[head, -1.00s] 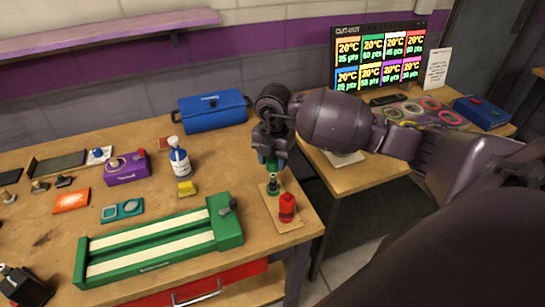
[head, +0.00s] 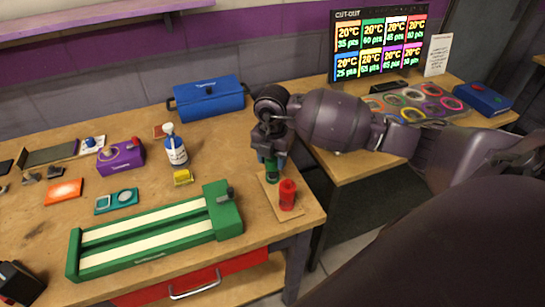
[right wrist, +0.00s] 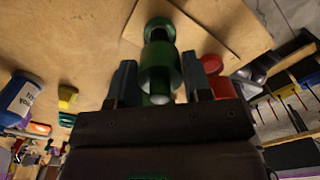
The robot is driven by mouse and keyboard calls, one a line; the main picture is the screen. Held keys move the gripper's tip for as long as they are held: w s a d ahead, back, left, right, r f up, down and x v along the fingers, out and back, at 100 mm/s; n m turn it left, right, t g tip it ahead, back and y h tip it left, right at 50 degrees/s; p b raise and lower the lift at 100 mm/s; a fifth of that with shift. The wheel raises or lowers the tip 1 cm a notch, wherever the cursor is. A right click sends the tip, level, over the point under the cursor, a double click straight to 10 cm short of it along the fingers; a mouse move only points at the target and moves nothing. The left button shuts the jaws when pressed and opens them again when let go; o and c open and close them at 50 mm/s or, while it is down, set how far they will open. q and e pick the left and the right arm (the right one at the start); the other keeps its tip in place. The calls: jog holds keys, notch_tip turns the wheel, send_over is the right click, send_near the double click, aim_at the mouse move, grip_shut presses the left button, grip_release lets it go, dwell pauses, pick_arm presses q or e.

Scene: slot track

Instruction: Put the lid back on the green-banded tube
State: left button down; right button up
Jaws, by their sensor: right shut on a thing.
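My right gripper (head: 271,155) is shut on the green lid (right wrist: 157,68), directly over the green-banded tube (head: 272,176). The right wrist view shows the lid between my two fingers, in line with the tube (right wrist: 159,28). I cannot tell whether the lid is seated or just above the tube's top; the gripper hides part of it. The tube stands upright on a small tan board (head: 290,211), beside a red tube (head: 288,195). My left gripper is not in view.
The green slot track (head: 150,238) lies left of the board. A yellow block (head: 183,177), a blue-and-white bottle (head: 175,150) and a blue case (head: 208,97) stand behind. The table's right edge is close to the board.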

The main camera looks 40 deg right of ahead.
dwell(0.6)
dwell(0.4)
jog(key=shift+p, duration=0.35)
dwell(0.7)
jog(key=shift+f, duration=0.15)
dwell(0.4)
dwell(0.7)
jog(key=o, duration=1)
jog(key=shift+c, duration=0.2)
jog(key=o, duration=0.5)
jog(key=shift+p, duration=0.3)
